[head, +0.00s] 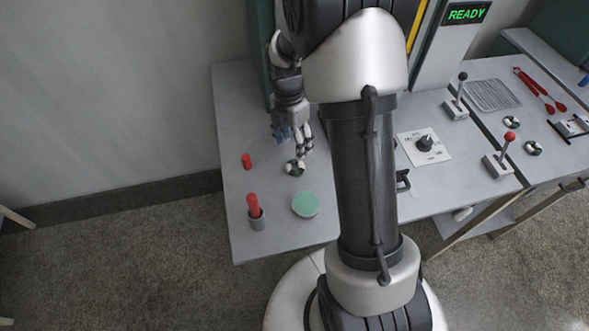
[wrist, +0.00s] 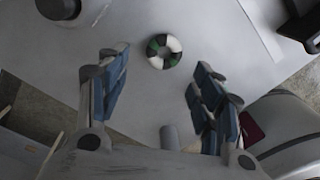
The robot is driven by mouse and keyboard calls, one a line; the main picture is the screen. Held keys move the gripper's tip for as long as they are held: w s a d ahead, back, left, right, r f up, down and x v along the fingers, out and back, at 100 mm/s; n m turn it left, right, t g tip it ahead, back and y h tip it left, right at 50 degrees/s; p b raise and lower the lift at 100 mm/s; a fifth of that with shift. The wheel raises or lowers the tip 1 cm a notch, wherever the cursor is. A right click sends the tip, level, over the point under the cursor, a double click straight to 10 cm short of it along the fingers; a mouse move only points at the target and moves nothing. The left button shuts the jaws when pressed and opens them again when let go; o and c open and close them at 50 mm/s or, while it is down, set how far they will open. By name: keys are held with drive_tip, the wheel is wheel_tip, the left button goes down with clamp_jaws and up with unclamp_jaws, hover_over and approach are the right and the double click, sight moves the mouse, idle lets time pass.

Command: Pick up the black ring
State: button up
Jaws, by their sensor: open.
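No all-black ring is clear to me.
A dial plate (head: 424,146) and levers are right of my arm.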

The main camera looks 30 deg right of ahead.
sight(294, 168)
drive_tip(key=f+b, duration=0.1)
drive_tip(key=f, duration=0.1)
drive_tip(key=f+b, duration=0.1)
drive_tip(key=f, duration=0.2)
drive_tip(key=f+b, duration=0.1)
drive_tip(key=f, duration=0.2)
drive_tip(key=shift+s, duration=0.4)
drive_tip(key=shift+c, duration=0.5)
drive_tip(key=c, duration=0.7)
drive_tip(key=shift+r, duration=0.2)
drive_tip(key=shift+c, duration=0.2)
